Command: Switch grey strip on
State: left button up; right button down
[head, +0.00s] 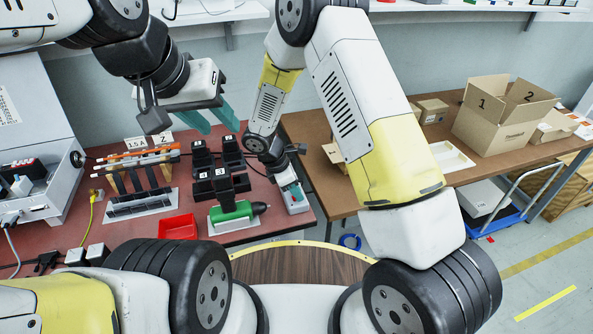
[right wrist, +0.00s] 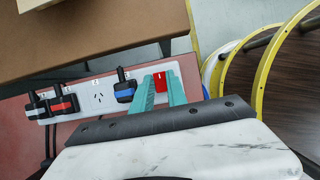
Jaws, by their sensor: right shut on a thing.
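The grey strip (right wrist: 101,94) is a pale power strip with sockets, lying along the table edge in the right wrist view. Its red switch (right wrist: 160,82) is at the right end, between the teal fingertips of my right gripper (right wrist: 161,77), which is shut on it. In the head view the end of the strip (head: 297,204) shows below my right gripper, and the rest is mostly hidden. My left gripper (head: 208,118) is open and empty, raised above the red table at the left.
Several plugs, including a blue-banded plug (right wrist: 125,91) and a red-banded plug (right wrist: 64,104), sit in the strip. Cardboard boxes (head: 500,110) stand on the wooden table.

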jog(key=shift+w+d+g+y, duration=0.1)
jog(key=shift+d+g+y, duration=0.2)
jog(key=shift+y, duration=1)
jog(key=c, duration=1.3)
grip_release()
jog(key=r, duration=0.5)
jog(key=a+r, duration=0.1)
jog(key=r, duration=0.1)
jog(key=shift+r, duration=0.4)
